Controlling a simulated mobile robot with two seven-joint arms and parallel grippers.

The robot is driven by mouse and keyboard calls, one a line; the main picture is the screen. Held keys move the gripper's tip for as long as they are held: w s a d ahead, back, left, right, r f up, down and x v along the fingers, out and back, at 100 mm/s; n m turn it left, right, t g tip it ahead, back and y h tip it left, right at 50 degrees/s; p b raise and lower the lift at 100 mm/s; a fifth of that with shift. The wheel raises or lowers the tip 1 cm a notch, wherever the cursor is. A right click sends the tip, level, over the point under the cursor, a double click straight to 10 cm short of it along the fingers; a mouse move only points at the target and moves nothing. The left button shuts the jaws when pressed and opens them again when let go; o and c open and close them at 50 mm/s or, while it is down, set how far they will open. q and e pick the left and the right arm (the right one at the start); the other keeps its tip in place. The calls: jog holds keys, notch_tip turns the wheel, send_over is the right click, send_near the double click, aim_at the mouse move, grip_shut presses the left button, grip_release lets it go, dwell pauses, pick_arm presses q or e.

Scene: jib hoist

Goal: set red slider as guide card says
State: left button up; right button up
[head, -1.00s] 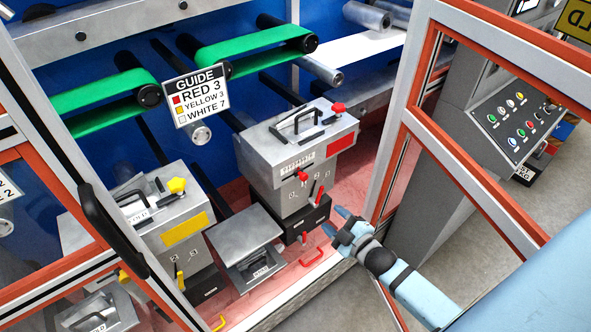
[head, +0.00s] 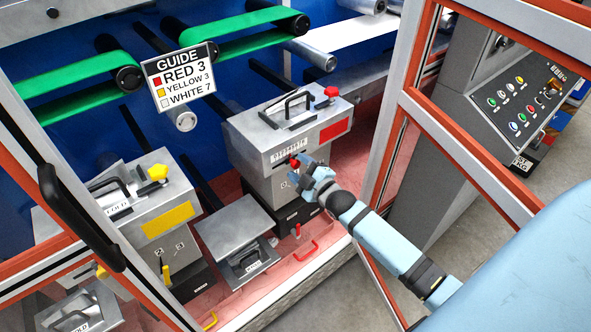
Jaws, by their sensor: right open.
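The guide card (head: 181,77) hangs at the upper left and reads RED 3, YELLOW 3, WHITE 7. The grey unit with the red label (head: 335,130) stands at the centre. A numbered scale (head: 289,151) runs along its front. The small red slider (head: 294,162) shows just below the scale, partly behind my fingers; the number it stands at is too small to tell. My right gripper (head: 311,173) is open in front of the unit, close to the slider; I cannot tell whether it touches. My left gripper is not in view.
A yellow-labelled unit (head: 166,221) stands at the left, with a low grey box (head: 236,235) between the units. Orange-edged door frames flank the opening. A red handle (head: 306,251) sits low in front. A button panel (head: 515,105) is at the right.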

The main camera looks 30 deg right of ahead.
jog(key=shift+w, duration=1)
grip_shut()
jog(key=shift+a+r+p, duration=0.1)
jog(key=shift+a+p, duration=0.2)
jog(key=shift+a, duration=0.4)
grip_release()
